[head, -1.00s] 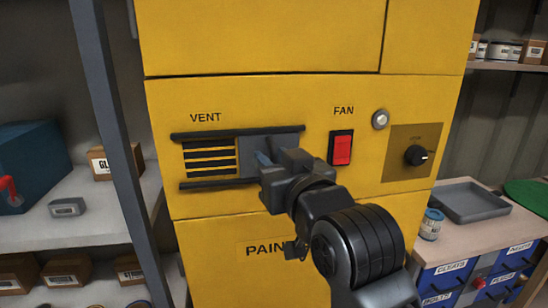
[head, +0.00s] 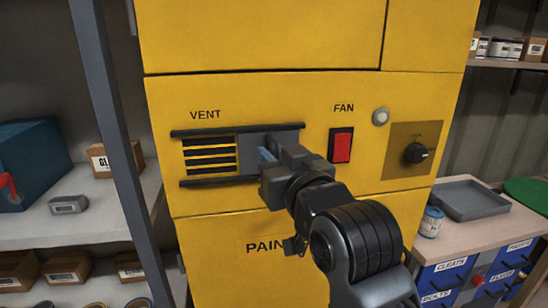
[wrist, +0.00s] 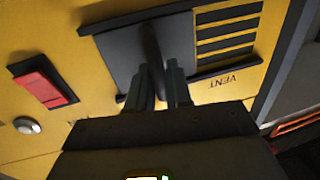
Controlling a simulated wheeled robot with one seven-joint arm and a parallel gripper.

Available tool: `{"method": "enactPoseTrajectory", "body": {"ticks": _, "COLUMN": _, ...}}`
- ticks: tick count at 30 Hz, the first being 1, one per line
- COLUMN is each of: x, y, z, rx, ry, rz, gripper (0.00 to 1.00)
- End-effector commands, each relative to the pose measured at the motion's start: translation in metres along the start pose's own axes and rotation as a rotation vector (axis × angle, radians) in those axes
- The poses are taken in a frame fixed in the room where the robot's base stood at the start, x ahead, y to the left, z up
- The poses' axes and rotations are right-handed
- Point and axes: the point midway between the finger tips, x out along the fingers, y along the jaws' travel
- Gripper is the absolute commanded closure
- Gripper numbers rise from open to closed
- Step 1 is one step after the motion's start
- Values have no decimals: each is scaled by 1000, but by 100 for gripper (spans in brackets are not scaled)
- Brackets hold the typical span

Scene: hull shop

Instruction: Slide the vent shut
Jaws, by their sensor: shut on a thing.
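The vent is a slotted opening (head: 208,155) in the yellow cabinet, set between two dark rails under the word VENT. A grey sliding plate (head: 287,139) sits at the right end of the rails, and several slots are uncovered to its left. My gripper (head: 266,155) is at the plate and hides much of it in the head view. In the wrist view, the gripper (wrist: 161,82) is shut on the dark upright handle (wrist: 151,45) of the plate (wrist: 122,55). The uncovered slots (wrist: 226,32) show beside it.
A red fan switch (head: 341,146), a round button (head: 380,116) and a black knob (head: 416,153) are to the right on the cabinet. A grey post (head: 107,110) and shelves stand left. A bench with a grey tray (head: 470,200) is right.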

Motion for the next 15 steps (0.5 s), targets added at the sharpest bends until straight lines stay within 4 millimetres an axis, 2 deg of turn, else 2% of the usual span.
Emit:
{"method": "enactPoseTrajectory", "body": {"ticks": 5, "x": 2, "y": -8, "z": -1, "rx": -1, "ry": -1, "rz": -2, "gripper": 100}}
{"method": "enactPoseTrajectory", "body": {"ticks": 15, "x": 18, "y": -90, "z": 0, "rx": -2, "ry": -1, "rz": -7, "gripper": 100}}
